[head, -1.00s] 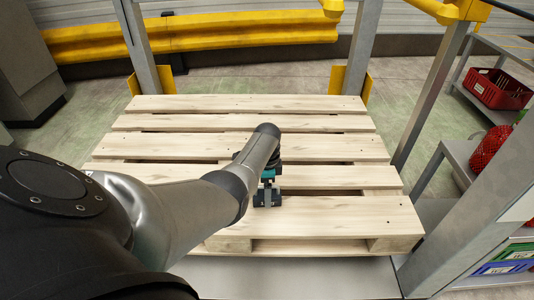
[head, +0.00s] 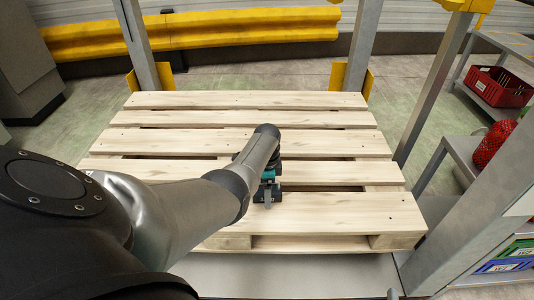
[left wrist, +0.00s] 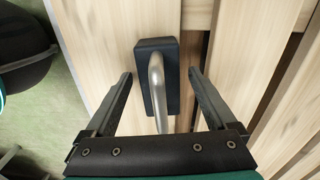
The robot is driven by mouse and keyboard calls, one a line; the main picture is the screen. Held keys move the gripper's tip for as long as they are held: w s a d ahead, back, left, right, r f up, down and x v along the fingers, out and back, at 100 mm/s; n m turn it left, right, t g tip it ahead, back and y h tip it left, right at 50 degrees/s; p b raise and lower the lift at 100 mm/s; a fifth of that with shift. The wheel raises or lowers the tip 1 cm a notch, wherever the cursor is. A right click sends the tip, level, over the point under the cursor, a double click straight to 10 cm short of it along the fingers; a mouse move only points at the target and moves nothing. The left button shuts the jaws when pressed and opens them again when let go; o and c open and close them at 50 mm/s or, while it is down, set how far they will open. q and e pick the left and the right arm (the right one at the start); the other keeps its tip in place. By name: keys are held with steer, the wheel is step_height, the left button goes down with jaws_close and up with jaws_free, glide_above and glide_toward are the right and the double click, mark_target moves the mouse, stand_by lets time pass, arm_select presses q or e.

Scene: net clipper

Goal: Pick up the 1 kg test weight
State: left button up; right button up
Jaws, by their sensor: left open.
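The test weight (left wrist: 170,62) is a dark rectangular block with a rounded grey metal handle, and it lies on the wooden pallet (left wrist: 98,25). My left gripper (left wrist: 159,74) is open, with one finger on each side of the block in the left wrist view. Gaps show between both fingers and the block, and nothing is gripped. In the head view my left gripper (head: 267,194) points down over the near part of the pallet (head: 345,210). There the weight is hard to tell apart from the dark fingers. My right gripper is not in view.
Grey posts with yellow feet (head: 352,78) stand behind the pallet, and a grey post (head: 435,95) stands at its right. A yellow guard rail (head: 250,30) runs along the back. Shelves at the right hold a red crate (head: 500,87) and a red net bag (head: 490,146). The pallet's right side is clear.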

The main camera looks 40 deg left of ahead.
arm_select(q)
jaws_close()
stand_by(0.6)
steer(key=shift+w+r, duration=0.1)
stand_by(0.3)
